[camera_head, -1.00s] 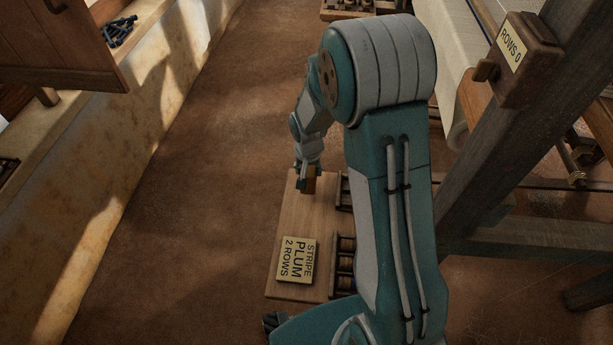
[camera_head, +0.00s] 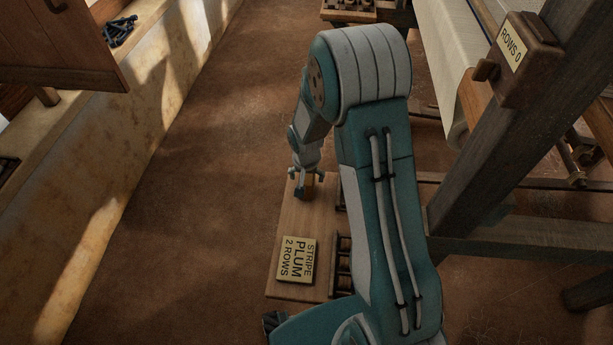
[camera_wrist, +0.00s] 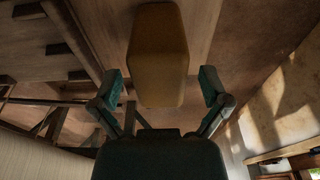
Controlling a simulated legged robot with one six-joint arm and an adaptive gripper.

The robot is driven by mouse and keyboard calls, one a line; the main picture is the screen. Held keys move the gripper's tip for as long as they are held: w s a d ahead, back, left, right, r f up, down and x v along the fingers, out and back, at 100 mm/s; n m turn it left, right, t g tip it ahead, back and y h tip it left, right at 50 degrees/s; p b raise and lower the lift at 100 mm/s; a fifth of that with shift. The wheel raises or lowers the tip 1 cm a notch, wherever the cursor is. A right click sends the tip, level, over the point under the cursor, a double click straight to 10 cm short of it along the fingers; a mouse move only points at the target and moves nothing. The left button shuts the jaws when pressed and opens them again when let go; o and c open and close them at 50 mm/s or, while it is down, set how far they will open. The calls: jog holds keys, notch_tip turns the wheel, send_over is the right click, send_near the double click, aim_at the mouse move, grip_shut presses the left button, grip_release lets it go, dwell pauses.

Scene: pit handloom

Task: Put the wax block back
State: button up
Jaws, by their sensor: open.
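The wax block (camera_wrist: 158,55) is a yellow-brown block with bevelled edges, seen close up in the wrist view. It rests on the wooden board (camera_head: 289,218), near the board's far end, where it shows small in the head view (camera_head: 307,190). My gripper (camera_wrist: 164,92) is open, with one finger on each side of the block's near end in the picture. Gaps show between the fingers and the block. In the head view my gripper (camera_head: 306,178) is at the block, and its fingers partly hide it.
A card reading "STRIPE PLUM 2 ROWS" (camera_head: 297,260) lies on the board. A dark rack (camera_head: 343,262) stands along the board's right side, partly behind my arm. A loom post (camera_head: 520,130) with a "ROWS 0" sign (camera_head: 513,42) stands right. Open floor (camera_head: 190,220) lies left.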

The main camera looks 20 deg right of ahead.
jog(key=r, duration=0.7)
jog(key=s+r, duration=0.1)
jog(key=r, duration=0.2)
jog(key=shift+a+r, duration=0.3)
jog(key=shift+r, duration=0.05)
jog(key=s+r+n+t, duration=0.2)
jog(key=s+r, duration=0.8)
jog(key=r, duration=0.6)
jog(key=s+r+n+t, duration=0.2)
jog(key=s+r, duration=0.3)
jog(key=s, duration=0.8)
jog(key=shift+d+n+y, duration=0.3)
